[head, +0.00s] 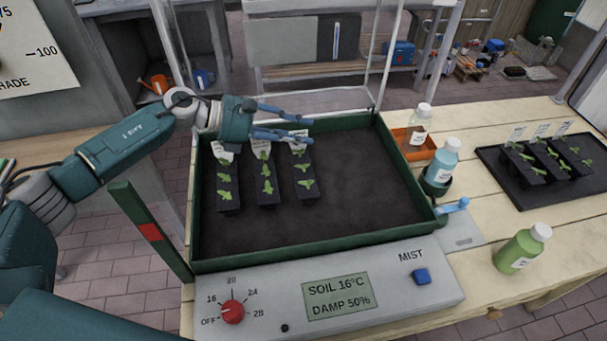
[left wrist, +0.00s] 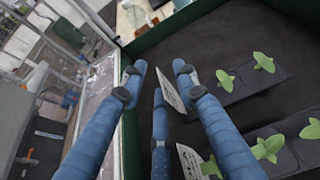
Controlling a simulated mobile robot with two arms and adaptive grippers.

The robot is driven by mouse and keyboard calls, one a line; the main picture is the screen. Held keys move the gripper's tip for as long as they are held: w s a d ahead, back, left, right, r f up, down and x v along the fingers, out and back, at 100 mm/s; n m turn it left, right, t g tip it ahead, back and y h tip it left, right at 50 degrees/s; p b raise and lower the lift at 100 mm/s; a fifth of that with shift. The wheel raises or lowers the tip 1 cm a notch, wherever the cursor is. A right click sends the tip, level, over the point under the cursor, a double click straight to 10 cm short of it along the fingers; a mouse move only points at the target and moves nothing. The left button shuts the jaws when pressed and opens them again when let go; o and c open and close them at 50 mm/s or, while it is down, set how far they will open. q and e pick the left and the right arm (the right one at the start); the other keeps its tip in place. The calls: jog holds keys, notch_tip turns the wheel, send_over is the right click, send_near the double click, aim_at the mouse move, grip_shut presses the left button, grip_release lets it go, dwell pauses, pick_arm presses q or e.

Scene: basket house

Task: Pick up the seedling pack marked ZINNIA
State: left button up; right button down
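Three dark seedling packs stand in a row at the left of the green-walled soil bed: a left pack (head: 228,190), a middle pack (head: 267,182) and a right pack (head: 304,178). Each has green sprouts and a white label at its far end; I cannot read ZINNIA on any. My left gripper (head: 306,130) is open and empty, its blue fingers above the far end of the right pack. In the left wrist view the spread fingers (left wrist: 160,84) have a white label (left wrist: 172,91) close by; contact is unclear. My right gripper is not in view.
More labelled seedling packs (head: 545,160) stand in a black tray (head: 530,200) at the right. Bottles, including a blue one (head: 443,162) and a green one (head: 521,247), stand nearby. The soil bed's right half (head: 370,190) is clear. A metal frame post (head: 392,50) rises behind.

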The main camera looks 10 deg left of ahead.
pick_arm(q)
grip_shut()
